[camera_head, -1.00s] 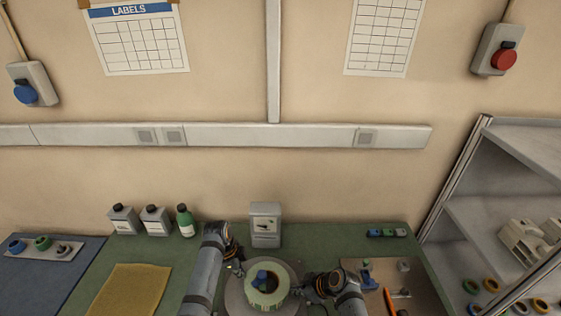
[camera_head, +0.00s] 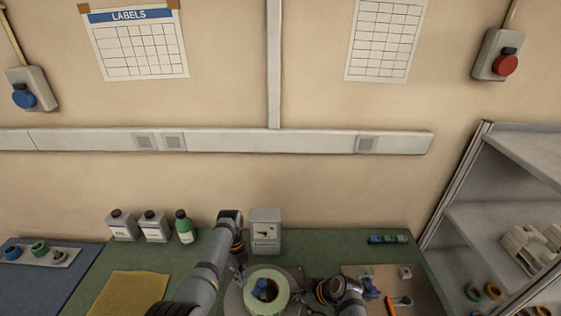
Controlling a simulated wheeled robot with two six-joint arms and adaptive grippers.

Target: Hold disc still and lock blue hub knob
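The grey disc (camera_head: 233,299) lies flat on the green bench at the bottom middle. A pale green tape reel (camera_head: 282,287) sits on it, around the blue hub knob (camera_head: 262,288). My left gripper (camera_head: 239,277) points down at the disc's upper left edge, close beside the reel; contact is unclear. My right gripper (camera_head: 305,298) is at the disc's right side, beside the reel and apart from the knob. The fingers of both grippers are too small and dark to tell whether they are open. The lower part of the disc is cut off by the picture's edge.
A grey box (camera_head: 265,232) stands just behind the disc. Bottles, including a green one (camera_head: 184,227), stand at the back left. A tan board (camera_head: 424,298) with small tools is on the right. A yellow cloth (camera_head: 128,292) lies on the left. A shelf (camera_head: 490,215) stands far right.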

